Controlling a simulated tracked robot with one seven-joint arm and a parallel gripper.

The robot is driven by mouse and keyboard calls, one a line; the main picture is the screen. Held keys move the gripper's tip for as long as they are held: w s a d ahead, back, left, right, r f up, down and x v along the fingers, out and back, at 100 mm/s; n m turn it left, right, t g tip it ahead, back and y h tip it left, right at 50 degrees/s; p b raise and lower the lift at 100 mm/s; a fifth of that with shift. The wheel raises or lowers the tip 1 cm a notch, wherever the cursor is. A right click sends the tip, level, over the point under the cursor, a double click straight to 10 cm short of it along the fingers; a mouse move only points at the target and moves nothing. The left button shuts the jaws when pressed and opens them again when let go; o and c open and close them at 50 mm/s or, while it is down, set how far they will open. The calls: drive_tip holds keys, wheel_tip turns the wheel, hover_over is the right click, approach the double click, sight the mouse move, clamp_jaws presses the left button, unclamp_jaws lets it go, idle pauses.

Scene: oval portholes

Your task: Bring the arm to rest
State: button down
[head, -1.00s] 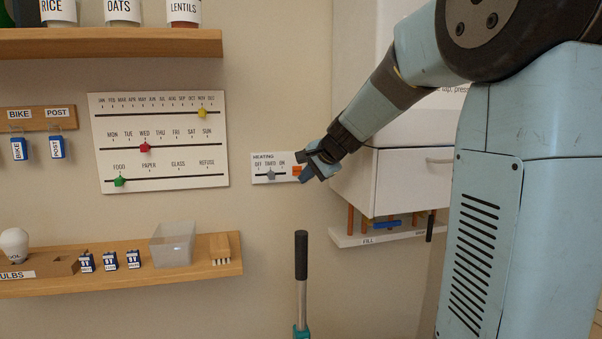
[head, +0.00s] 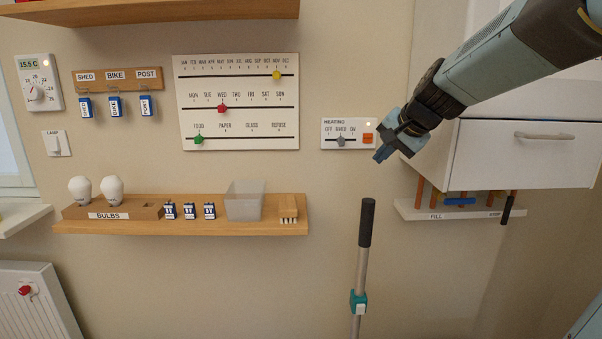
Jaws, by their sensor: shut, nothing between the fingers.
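My arm (head: 500,60) reaches in from the upper right in the head view. My gripper (head: 382,152) is at its lower left end, shut and empty. It is in front of the wall, just right of and slightly below the orange switch (head: 368,138) on the heating panel (head: 330,143). I cannot tell whether it touches anything.
A white cabinet (head: 520,155) is close to the right of my gripper, with a pipe shelf (head: 410,210) below. A black-handled pole (head: 365,225) stands below the gripper. A wall shelf (head: 180,228) with bulbs and a tub is at left. Wall between is bare.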

drive_tip(key=s+d+f+n+g+h, duration=0.1)
drive_tip(key=s+f+n, duration=0.2)
drive_tip(key=s, duration=0.9)
drive_tip(key=s+d+f+n+g+h, duration=0.1)
drive_tip(key=s+f+n+h, duration=0.1)
drive_tip(key=s, duration=1)
drive_tip(key=shift+s+d+f+n, duration=0.15)
drive_tip(key=shift+d+f+n, duration=0.25)
drive_tip(key=shift+f+n, duration=0.6)
drive_tip(key=shift+r, duration=0.25)
